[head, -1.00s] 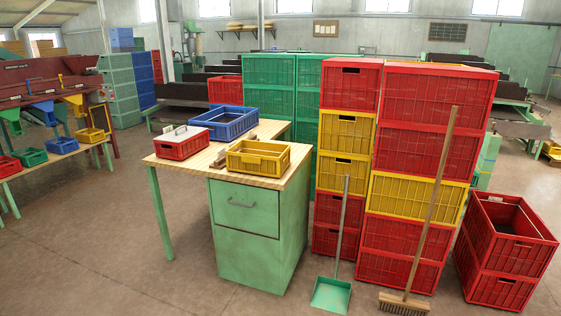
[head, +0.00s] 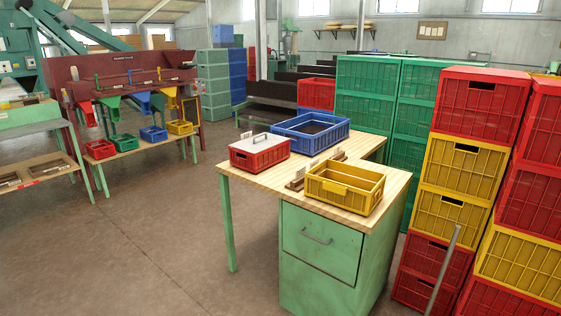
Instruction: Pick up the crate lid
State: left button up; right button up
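The crate lid (head: 262,142) is a pale flat panel with a dark raised handle. It lies on top of a small red crate (head: 260,157) on the wooden-topped green desk (head: 240,177), at the desk's left end. A blue crate (head: 322,133) stands behind and to the right of it, and a yellow crate (head: 345,190) stands in front and to the right. Neither of my grippers shows in the head view.
Tall stacks of green crates (head: 365,93), red crates (head: 484,103) and yellow crates (head: 460,165) stand right of the desk. A sorter bench (head: 125,150) with small coloured crates is at the left. The floor (head: 150,240) left of the desk is clear.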

aim_at(254, 145)
jog(key=i+j+u, duration=0.15)
jog(key=i+u, duration=0.55)
jog(key=i, duration=0.15)
jog(key=i+l+u, duration=0.1)
jog(key=i+u, duration=0.2)
jog(key=i, duration=0.15)
